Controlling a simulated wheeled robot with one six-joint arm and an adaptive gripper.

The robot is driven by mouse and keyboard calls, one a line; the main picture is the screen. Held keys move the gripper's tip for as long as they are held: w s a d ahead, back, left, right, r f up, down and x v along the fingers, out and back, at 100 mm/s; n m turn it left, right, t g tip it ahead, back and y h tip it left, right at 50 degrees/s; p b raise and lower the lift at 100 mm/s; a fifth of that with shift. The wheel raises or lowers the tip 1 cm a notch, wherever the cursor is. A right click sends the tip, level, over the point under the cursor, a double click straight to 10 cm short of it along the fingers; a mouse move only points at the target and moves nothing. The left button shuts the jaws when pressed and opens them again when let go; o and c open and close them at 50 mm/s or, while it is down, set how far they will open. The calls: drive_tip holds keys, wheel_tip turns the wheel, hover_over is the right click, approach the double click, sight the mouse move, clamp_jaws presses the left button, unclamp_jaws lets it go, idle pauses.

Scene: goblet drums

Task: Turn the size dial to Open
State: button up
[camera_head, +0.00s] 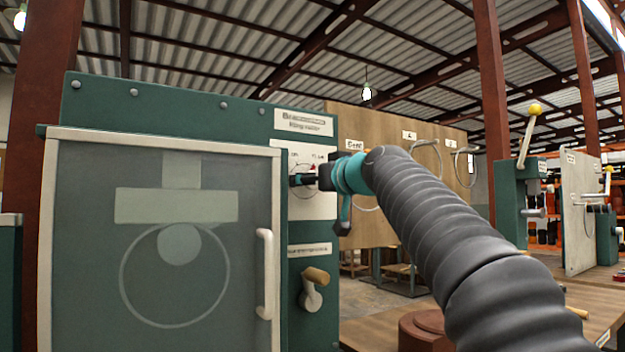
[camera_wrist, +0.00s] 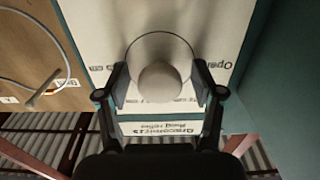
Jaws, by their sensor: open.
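The size dial is a round pale knob (camera_wrist: 160,82) on a white plate (camera_wrist: 100,22), seen close up in the wrist view. My gripper (camera_wrist: 159,84) is open, with one finger on each side of the knob. Small gaps seem to show between fingers and knob, but I cannot tell whether either touches. The word "Open" is partly visible on the plate to the right of the knob. In the head view, my gripper (camera_head: 305,180) reaches the white dial plate (camera_head: 325,206) from the right and hides most of the knob. The dial's setting cannot be read.
The green cabinet (camera_head: 170,105) has a windowed door with a pale handle (camera_head: 265,275) left of the dial. A lever with a wooden grip (camera_head: 314,276) sits below the dial. A wooden board (camera_head: 380,125) with hanging rings stands behind, and a wooden bench lies right.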

drive_tip(key=c, duration=1.1)
drive_tip(key=shift+c, duration=0.2)
